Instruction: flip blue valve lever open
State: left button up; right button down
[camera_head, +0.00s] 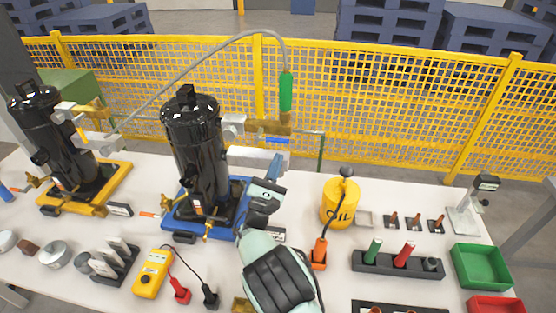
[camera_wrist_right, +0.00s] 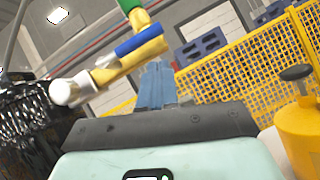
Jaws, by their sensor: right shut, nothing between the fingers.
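The blue valve lever (camera_head: 277,140) is on a brass valve (camera_head: 270,128) beside the black compressor (camera_head: 197,150) on the blue base. In the right wrist view the blue lever (camera_wrist_right: 139,43) lies roughly along the brass valve body (camera_wrist_right: 128,65). My right gripper (camera_head: 277,162) is just below the lever, its fingers pointing up. In the right wrist view its blue fingers (camera_wrist_right: 156,84) are together and empty, below and slightly right of the lever. Whether they touch it cannot be told. My left gripper is not in view.
A grey hose (camera_head: 215,45) arches to a green fitting (camera_head: 286,92) above the valve. A yellow oil can (camera_head: 340,203) stands right of my arm. A second compressor (camera_head: 53,140) is at left. A yellow mesh fence (camera_head: 400,115) stands behind the table.

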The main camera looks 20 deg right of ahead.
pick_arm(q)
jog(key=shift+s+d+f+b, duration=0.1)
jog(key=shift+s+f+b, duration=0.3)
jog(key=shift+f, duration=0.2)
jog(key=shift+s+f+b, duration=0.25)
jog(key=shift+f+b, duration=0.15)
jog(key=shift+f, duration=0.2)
pick_arm(e)
jog(key=s+d+f+v, duration=0.1)
jog(key=d+v, duration=0.1)
jog(key=v, duration=0.8)
jog(key=shift+s+a+f, duration=0.2)
jog(key=shift+s+f, duration=0.05)
